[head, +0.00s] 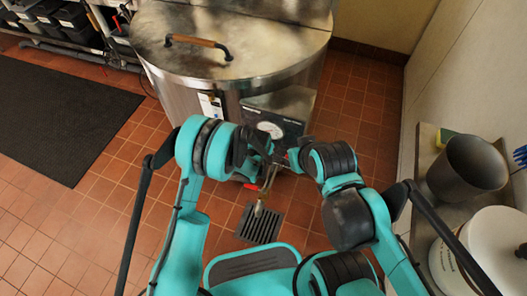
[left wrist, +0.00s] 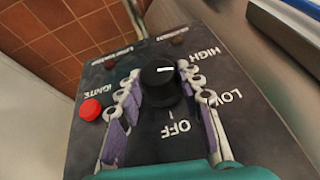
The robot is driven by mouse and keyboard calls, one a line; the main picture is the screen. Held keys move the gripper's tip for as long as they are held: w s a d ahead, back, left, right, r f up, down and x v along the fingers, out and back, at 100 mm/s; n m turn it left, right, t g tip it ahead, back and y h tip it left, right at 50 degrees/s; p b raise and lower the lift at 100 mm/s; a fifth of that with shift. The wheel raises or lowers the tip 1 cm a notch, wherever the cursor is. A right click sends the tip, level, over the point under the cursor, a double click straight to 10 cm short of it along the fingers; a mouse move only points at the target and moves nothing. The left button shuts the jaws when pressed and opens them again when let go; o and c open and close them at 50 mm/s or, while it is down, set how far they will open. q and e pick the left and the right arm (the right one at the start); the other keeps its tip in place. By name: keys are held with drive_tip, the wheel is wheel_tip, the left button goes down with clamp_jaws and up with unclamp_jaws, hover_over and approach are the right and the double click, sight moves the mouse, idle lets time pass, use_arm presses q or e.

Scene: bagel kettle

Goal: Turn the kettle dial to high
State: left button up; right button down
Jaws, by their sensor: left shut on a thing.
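The large steel kettle (head: 215,80) stands at the top of the head view, its lid closed. Its dark control box (head: 285,127) has a round white gauge on top. The left wrist view shows the black dial (left wrist: 160,84) on the panel, with OFF, LOW and HIGH printed around it. The dial's short white mark lies near its upper edge; I cannot tell exactly which label it points to. My left gripper (left wrist: 158,100) is shut on the dial, its pads on either side. My right arm's end (head: 305,160) is beside the box; its fingers are not clear.
A red IGNITE button (left wrist: 90,110) is on the panel, left of the dial in the left wrist view. A floor drain (head: 260,225) lies below a valve pipe. A shelf with a grey pot (head: 467,170) and a white bucket (head: 490,250) is at the right.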

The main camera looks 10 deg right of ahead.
use_arm(q)
drive_tip(key=h, duration=0.1)
drive_tip(key=g+h, duration=0.1)
drive_tip(key=n+g+h, duration=0.1)
drive_tip(key=shift+w+a, duration=0.25)
drive_tip(key=shift+a, duration=0.1)
drive_tip(key=g+h, duration=0.1)
drive_tip(key=h, duration=0.1)
drive_tip(key=n+g+h, duration=0.1)
drive_tip(key=h, duration=0.1)
drive_tip(key=shift+w+a+f, duration=0.1)
drive_tip(key=shift+a+f, duration=0.05)
drive_tip(key=shift+f, duration=0.05)
drive_tip(key=shift+g, duration=0.3)
drive_tip(key=o, duration=1.2)
drive_tip(key=shift+c, duration=0.2)
drive_tip(key=v, duration=1.2)
drive_tip(key=shift+a+f, duration=0.2)
drive_tip(key=shift+a, duration=0.05)
